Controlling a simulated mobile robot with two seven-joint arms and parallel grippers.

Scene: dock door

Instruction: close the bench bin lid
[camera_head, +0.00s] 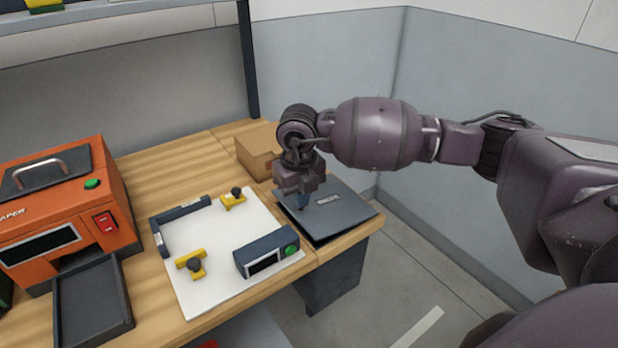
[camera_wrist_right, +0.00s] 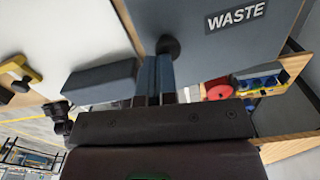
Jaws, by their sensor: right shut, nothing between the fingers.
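The bench bin lid (camera_head: 345,218) is a dark grey panel at the right end of the bench. It lies flat or nearly flat over the bin (camera_head: 335,287); I cannot tell whether it sits flush. In the right wrist view the lid (camera_wrist_right: 222,50) shows a WASTE label and a dark round knob (camera_wrist_right: 168,44). My right gripper (camera_head: 303,205) is just above the lid's left part, fingers down, shut and empty. In the wrist view its fingertips (camera_wrist_right: 153,62) are beside the knob; whether they touch the lid is unclear. My left gripper is not in view.
A cardboard box (camera_head: 257,150) stands behind the lid. Left of it, a white board (camera_head: 220,275) carries yellow clamps and a dark device with a green button (camera_head: 267,254). An orange machine (camera_head: 115,200) with a dark tray (camera_head: 92,300) stands at left. Grey walls close the right side.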

